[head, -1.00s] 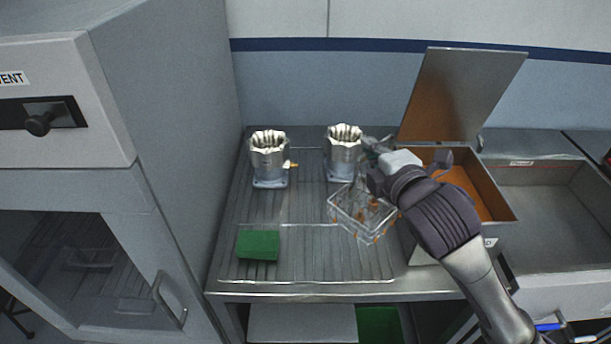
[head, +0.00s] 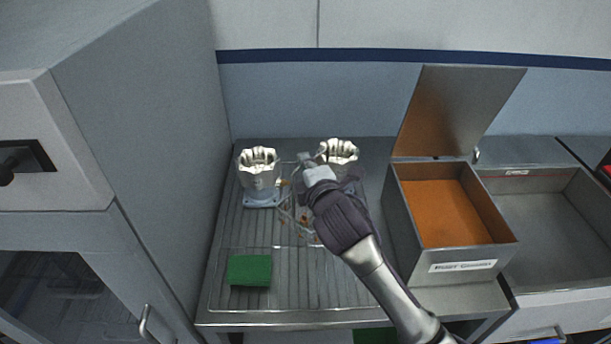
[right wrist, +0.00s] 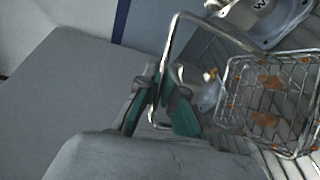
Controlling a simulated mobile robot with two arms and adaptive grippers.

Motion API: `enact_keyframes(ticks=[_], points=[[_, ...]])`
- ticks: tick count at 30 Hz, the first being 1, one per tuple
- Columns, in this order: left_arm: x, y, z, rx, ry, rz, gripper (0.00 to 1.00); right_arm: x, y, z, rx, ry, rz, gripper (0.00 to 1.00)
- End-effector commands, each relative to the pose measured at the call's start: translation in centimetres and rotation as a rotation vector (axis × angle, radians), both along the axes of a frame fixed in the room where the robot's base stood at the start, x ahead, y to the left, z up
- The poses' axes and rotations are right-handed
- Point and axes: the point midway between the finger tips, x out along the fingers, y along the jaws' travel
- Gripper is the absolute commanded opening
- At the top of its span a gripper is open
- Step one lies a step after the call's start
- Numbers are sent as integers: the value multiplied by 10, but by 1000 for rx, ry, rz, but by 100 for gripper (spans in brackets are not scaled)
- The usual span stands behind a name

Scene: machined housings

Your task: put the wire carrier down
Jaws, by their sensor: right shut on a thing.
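The wire carrier (head: 294,216) is a wire basket with orange bits on its mesh and a tall bent wire handle. In the head view it is partly hidden behind my right arm, over the ribbed bench top. The right wrist view shows its basket (right wrist: 270,98) at the right. My right gripper (head: 310,165) is shut on the carrier's handle; its teal-padded fingers (right wrist: 158,100) pinch the wire. I cannot tell whether the basket touches the surface. My left gripper is not in view.
A silver housing (head: 258,180) stands left of the carrier. Another housing (head: 340,151) stands behind my right gripper, partly hidden. A green pad (head: 249,271) lies at front left. An open orange-lined box (head: 450,258) and a grey tray (head: 560,215) stand right. The front middle of the bench is clear.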

Motion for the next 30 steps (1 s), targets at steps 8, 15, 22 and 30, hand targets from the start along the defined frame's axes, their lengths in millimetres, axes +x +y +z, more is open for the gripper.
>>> enact_keyframes(ticks=[8, 15, 22, 30], points=[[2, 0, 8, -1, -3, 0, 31, 0, 2, -33, 1, 3, -1, 0], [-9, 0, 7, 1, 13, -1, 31, 1, 2, -41, 1, -2, 1, 0], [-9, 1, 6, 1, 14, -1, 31, 1, 2, -45, 0, 1, 0, 8], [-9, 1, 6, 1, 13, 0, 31, 1, 2, -44, 0, 1, 0, 31]])
